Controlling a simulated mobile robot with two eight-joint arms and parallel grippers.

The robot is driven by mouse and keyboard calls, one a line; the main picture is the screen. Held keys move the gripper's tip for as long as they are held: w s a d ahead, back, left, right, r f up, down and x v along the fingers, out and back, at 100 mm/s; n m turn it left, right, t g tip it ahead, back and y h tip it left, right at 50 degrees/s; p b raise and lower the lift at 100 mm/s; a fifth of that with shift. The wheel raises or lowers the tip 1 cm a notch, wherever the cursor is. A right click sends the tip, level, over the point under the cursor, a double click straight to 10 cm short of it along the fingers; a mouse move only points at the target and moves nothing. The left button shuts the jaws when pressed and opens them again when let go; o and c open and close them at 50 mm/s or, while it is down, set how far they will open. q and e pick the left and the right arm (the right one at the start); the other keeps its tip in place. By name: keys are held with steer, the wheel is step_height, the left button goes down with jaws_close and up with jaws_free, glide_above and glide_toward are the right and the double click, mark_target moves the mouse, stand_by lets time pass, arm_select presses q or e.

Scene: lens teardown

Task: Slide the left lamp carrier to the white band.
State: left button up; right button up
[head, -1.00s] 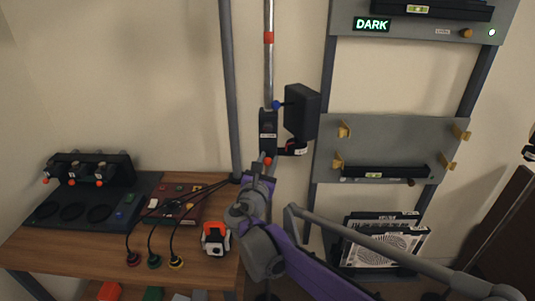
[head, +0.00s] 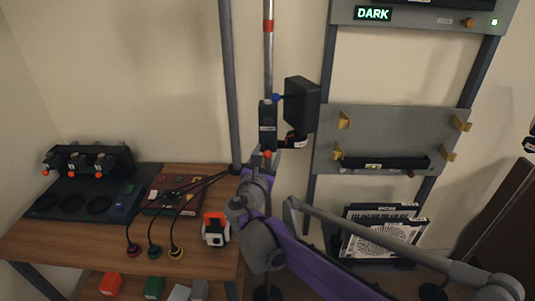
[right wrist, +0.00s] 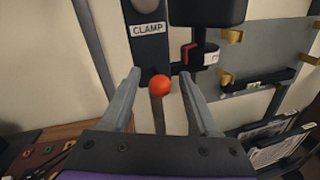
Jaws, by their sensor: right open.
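The left lamp carrier (head: 267,122) is a black block on a vertical silver pole (head: 268,65). It has a blue knob (head: 276,98), a black box-shaped lamp head (head: 302,104) on its right and a red ball (head: 267,154) at its lower end. In the right wrist view the carrier (right wrist: 146,50) bears a CLAMP label and the red ball (right wrist: 159,87) shows between my fingers. My right gripper (right wrist: 160,78) is open, just below the carrier; contact with the ball cannot be told. The pole has a red band (head: 268,25); I cannot make out a white band. My left gripper is out of view.
A wooden bench (head: 70,245) at left holds a black unit (head: 90,160), cables and an orange-white device (head: 215,229). A grey panel (head: 390,125) with yellow hooks stands right of the lamp head. White-faced panels (head: 385,238) sit low in the rack.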

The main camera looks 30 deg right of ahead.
steer(key=v, duration=1)
steer(key=shift+s+a, duration=0.2)
steer(key=shift+s, duration=0.05)
